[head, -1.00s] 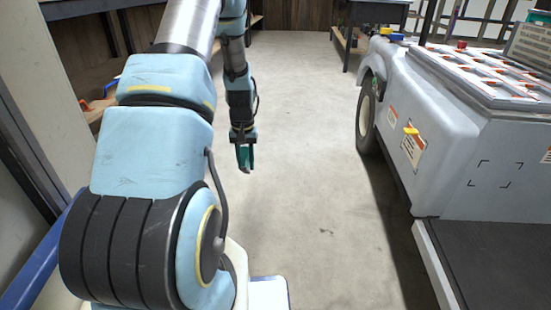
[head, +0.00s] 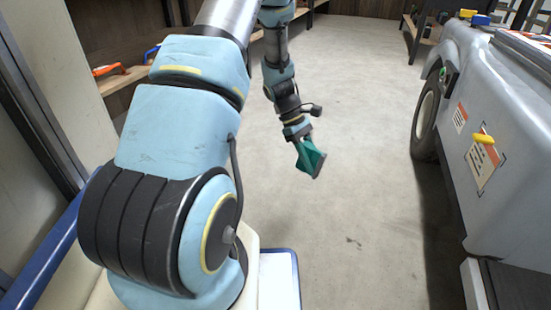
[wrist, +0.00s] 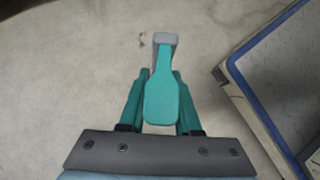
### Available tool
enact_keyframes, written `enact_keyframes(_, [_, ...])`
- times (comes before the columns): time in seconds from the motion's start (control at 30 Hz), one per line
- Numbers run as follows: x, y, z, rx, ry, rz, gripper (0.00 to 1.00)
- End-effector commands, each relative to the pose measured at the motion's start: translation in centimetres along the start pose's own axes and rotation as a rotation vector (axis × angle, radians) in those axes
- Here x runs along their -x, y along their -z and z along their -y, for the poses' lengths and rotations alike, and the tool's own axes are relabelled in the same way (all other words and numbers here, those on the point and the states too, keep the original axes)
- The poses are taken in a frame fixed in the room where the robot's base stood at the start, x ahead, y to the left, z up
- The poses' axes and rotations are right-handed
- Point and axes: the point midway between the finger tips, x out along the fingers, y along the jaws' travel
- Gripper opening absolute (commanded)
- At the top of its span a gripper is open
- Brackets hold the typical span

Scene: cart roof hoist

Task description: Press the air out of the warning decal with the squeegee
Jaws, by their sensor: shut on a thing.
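My gripper (head: 302,141) hangs over bare floor left of the cart, well apart from it. It is shut on the squeegee (head: 312,158), a teal tool. In the wrist view the squeegee (wrist: 162,97) sits between the teal fingers, its grey end (wrist: 165,39) pointing away from my gripper. A white and orange decal (head: 487,173) with printed lines is on the cart's grey side panel (head: 515,128), at the right of the head view. A yellow piece (head: 483,139) sits over its upper part. I cannot tell whether air is under the decal.
A smaller white and orange label (head: 460,117) is left of the decal, near the cart's wheel (head: 425,115). The cart's dark deck (head: 515,285) juts out at lower right. A shelf with an orange-handled tool (head: 110,70) stands at left. The concrete floor (head: 365,150) between is clear.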

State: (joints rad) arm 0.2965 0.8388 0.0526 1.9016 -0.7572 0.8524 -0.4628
Motion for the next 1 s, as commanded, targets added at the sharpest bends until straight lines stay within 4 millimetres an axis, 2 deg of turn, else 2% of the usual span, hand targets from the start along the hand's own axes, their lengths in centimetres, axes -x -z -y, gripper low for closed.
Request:
enact_keyframes(0.03, [-1.4,-2.0,-0.6,0.027,-0.022,0.019,0.0])
enact_keyframes(0.1, [-2.7,-5.1,-1.4,0.073,-0.053,0.044,0.0])
enact_keyframes(0.3, [-5.4,-14.1,-2.9,0.174,-0.132,0.111,0.0])
enact_keyframes(0.5, [-6.6,-22.5,-3.2,0.24,-0.192,0.167,0.0])
enact_keyframes(0.6, [-6.8,-25.5,-3.0,0.257,-0.21,0.185,0.0])
enact_keyframes(0.7, [-6.8,-27.7,-2.7,0.269,-0.221,0.199,0.0])
enact_keyframes(0.8, [-6.8,-28.8,-2.5,0.275,-0.225,0.206,0.0])
enact_keyframes(1.0, [-6.7,-29.3,-2.5,0.279,-0.227,0.208,0.0])
